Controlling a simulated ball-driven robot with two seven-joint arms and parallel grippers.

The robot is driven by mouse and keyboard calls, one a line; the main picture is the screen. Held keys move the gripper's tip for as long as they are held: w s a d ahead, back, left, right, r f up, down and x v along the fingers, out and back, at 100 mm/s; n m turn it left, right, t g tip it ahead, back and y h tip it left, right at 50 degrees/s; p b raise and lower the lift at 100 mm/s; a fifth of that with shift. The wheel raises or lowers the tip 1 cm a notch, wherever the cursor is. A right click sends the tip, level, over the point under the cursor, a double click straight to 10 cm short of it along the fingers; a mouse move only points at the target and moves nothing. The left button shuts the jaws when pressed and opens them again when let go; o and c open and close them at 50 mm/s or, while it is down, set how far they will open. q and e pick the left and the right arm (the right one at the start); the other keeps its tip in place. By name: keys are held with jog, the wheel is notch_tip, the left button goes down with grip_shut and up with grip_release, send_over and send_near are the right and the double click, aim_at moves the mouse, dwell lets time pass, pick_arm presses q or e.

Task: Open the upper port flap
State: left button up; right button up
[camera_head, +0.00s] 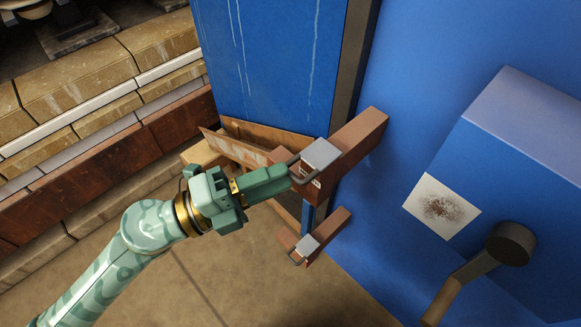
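Two reddish-brown ports jut from the blue wall, one above the other. The upper port (354,143) has a pale grey flap (320,154) at its outer end, with a dark wire handle (294,165) on its left side. The lower port (328,229) has a similar, smaller-looking grey flap (307,245). My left gripper (289,179) reaches in from the left, with its green fingertips at the upper flap's handle. The fingers look close together; whether they grip the handle is not clear. The upper flap appears to lie against its port. My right gripper is not visible.
A blue box (530,150) with a speckled white label (441,207) and a dark round-ended lever (510,244) sticks out at right. A blue panel (265,60) stands behind the ports. Stacked brown and tan beams (100,75) fill the left. Bare floor (230,275) lies below.

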aim_at(291, 172)
pick_arm(q)
jog(key=shift+x, duration=1.65)
grip_shut()
